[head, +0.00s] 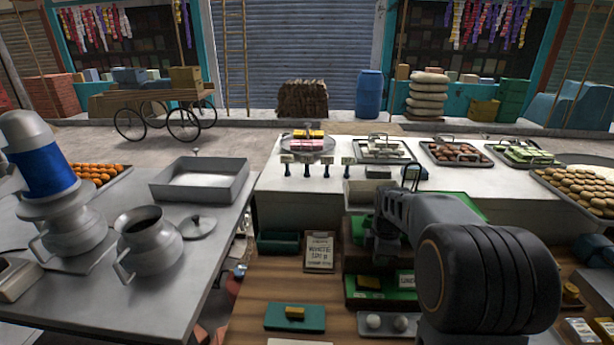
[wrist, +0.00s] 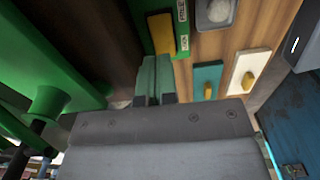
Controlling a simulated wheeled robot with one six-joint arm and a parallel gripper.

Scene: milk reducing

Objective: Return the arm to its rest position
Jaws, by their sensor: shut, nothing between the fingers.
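My arm (head: 420,215) reaches over the right part of the wooden counter (head: 250,310) in the head view, with its large black joint nearest the camera. My gripper (head: 384,258) points down above a green tray area and is partly hidden by the arm. In the wrist view my gripper (wrist: 154,75) shows its two greenish fingers pressed together, with nothing held. Green surfaces lie close beside it there.
A teal board (head: 295,317) with a yellow block and a sign (head: 319,252) lie on the counter. On the left table are a metal pot (head: 150,245) and a tray (head: 200,180). A white counter (head: 330,180) with sweets stands behind. The floor beyond has free room.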

